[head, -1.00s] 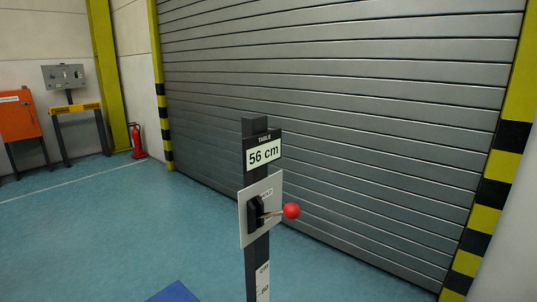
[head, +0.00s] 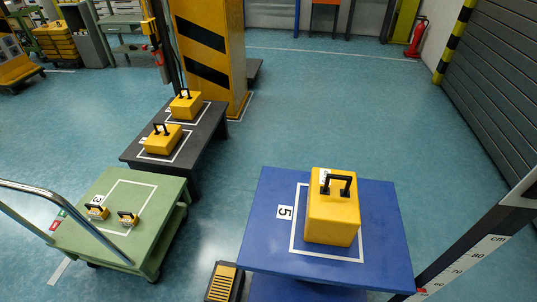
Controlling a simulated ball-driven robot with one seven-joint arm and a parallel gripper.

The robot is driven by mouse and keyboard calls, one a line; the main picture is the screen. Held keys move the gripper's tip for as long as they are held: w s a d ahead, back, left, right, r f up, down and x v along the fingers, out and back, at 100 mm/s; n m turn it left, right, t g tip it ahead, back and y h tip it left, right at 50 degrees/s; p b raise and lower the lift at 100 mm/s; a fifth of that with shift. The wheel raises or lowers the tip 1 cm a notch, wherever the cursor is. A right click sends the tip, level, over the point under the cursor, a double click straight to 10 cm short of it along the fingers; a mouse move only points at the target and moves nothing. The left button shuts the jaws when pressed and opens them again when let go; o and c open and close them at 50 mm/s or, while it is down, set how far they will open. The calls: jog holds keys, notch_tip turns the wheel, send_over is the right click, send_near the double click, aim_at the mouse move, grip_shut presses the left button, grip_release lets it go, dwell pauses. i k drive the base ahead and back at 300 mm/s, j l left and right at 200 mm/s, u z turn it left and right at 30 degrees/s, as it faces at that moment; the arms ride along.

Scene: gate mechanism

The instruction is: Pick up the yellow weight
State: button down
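A large yellow weight (head: 331,218) with a black handle on top stands upright on a blue lift table (head: 264,235), inside a white outline marked 5. Two mid-sized yellow weights, a nearer one (head: 163,140) and a farther one (head: 186,105), stand on a low dark table (head: 211,127). Two small yellow weights, one on the left (head: 97,212) and one on the right (head: 128,219), stand on a green cart (head: 160,197) marked 3. Which of these the task means cannot be told from the picture. My gripper is not in view.
A post with a height scale (head: 467,262) stands right of the blue table. A black and yellow pedal (head: 222,283) lies on the floor at its left. A striped yellow pillar (head: 212,50) rises behind the dark table. The blue-green floor behind the blue table is clear.

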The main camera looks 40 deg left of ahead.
aim_at(129, 219)
jog(key=u, duration=2.15)
jog(key=i+j+z, duration=0.1)
jog(key=i+j, duration=0.25)
jog(key=j, duration=0.3)
jog(key=i+j+z, duration=0.15)
jog(key=i+j, duration=0.2)
jog(key=i+j+z, duration=0.15)
jog(key=i+j, duration=0.15)
jog(key=j, duration=0.15)
jog(key=i+j+z, duration=0.15)
jog(key=j, duration=0.3)
jog(key=i+l, duration=0.15)
jog(key=i, duration=0.2)
jog(key=i+l, duration=0.15)
jog(key=i, duration=0.25)
